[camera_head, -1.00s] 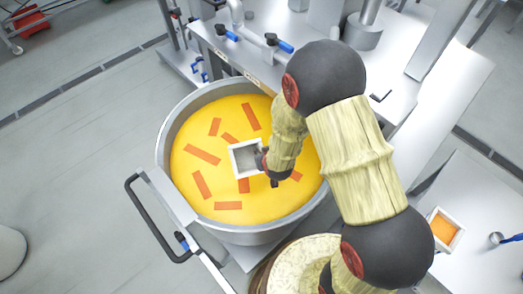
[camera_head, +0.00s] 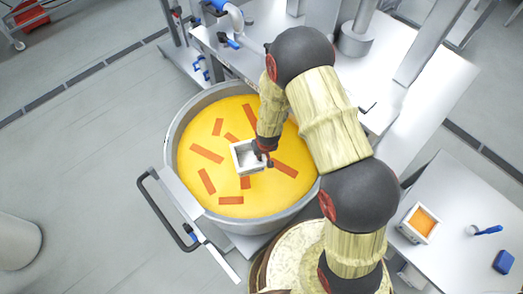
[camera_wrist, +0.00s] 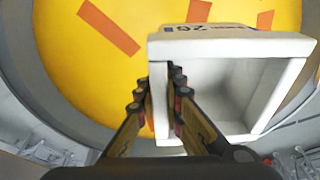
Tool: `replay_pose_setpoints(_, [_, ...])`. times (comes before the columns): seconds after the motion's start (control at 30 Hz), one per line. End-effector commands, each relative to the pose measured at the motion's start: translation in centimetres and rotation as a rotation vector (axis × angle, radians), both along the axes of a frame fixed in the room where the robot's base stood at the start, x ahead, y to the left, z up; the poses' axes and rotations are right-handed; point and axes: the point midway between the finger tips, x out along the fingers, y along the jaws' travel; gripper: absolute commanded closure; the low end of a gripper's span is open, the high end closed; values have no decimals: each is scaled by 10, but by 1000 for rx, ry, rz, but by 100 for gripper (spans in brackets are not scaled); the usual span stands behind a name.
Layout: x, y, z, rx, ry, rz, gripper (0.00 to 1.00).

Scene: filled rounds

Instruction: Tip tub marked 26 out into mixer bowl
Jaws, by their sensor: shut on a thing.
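The white tub (camera_head: 236,161) is held over the mixer bowl (camera_head: 172,150). In the wrist view, the tub (camera_wrist: 232,46) shows the mark 26 upside down on its outer side, and its inside looks bare. Its opening faces the head camera; I cannot tell its exact tilt. My gripper (camera_head: 264,157) is shut on one wall of the tub, and its fingers show in the wrist view (camera_wrist: 160,105). The bowl holds a smooth yellow mass (camera_head: 200,180) with several orange-red strips lying on it. The tub hides part of the surface beneath.
Another white tub with orange filling (camera_head: 421,223) stands on a side table (camera_head: 452,195) at right, beside a blue-handled scoop (camera_head: 485,231) and a blue block (camera_head: 503,262). A black handle (camera_head: 160,215) juts out at the bowl's left. Machinery stands behind the bowl.

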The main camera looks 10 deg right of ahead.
Motion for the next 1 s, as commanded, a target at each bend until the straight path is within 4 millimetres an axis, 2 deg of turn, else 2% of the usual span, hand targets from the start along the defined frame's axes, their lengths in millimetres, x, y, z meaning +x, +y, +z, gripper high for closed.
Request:
replay_pose_setpoints(0.03, [-1,0,6,-2,11,0,100])
replay_pose_setpoints(0.3, [-1,0,9,-8,56,0,100])
replay_pose_setpoints(1.0, [-3,0,6,-12,93,0,100])
